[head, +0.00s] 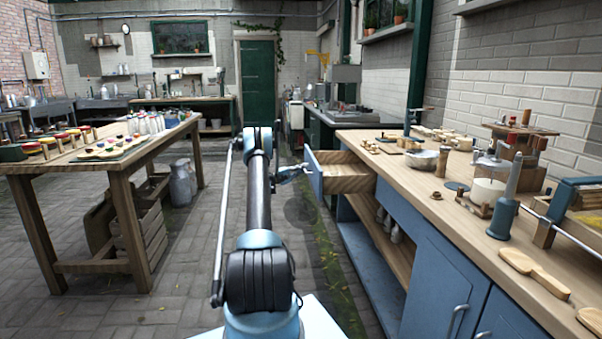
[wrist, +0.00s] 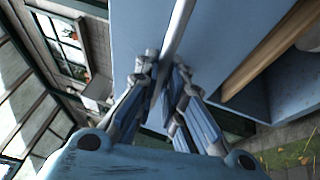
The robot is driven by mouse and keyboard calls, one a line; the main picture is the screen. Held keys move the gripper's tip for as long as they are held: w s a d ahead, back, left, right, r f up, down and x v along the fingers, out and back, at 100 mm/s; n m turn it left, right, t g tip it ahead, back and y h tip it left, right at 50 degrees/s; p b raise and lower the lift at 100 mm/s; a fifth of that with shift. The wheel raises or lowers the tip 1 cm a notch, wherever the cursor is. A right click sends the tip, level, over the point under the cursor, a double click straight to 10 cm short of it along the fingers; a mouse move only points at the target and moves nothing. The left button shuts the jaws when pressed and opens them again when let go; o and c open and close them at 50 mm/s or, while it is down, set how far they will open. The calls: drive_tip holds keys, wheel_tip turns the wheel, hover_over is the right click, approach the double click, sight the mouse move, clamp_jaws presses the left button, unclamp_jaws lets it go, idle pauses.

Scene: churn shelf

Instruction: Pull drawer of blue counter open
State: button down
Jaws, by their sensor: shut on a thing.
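The blue counter (head: 440,262) with a wooden top runs along the right in the head view. Its drawer (head: 345,178) is pulled out toward the aisle, and the wooden inside shows from above. My gripper (head: 303,170) is at the blue drawer front (head: 314,174). In the wrist view my gripper (wrist: 160,75) is shut on the drawer's grey bar handle (wrist: 178,38), with the fingers on either side of it. The blue drawer front (wrist: 225,40) fills the upper middle there.
A wooden table (head: 62,167) with jars and bottles stands at the left. The paved aisle (head: 185,255) between is clear.

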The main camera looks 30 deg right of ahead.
drive_tip(key=c, duration=1.7)
unclamp_jaws()
drive_tip(key=shift+f, duration=0.2)
drive_tip(key=shift+r, duration=0.1)
drive_tip(key=a, duration=0.4)
drive_tip(key=a+f, duration=0.1)
drive_tip(key=a, duration=0.2)
drive_tip(key=a+f, duration=0.1)
drive_tip(key=a, duration=0.3)
drive_tip(key=shift+s+a+f, duration=0.1)
drive_tip(key=shift+s+a, duration=0.15)
drive_tip(key=shift+a, duration=0.1)
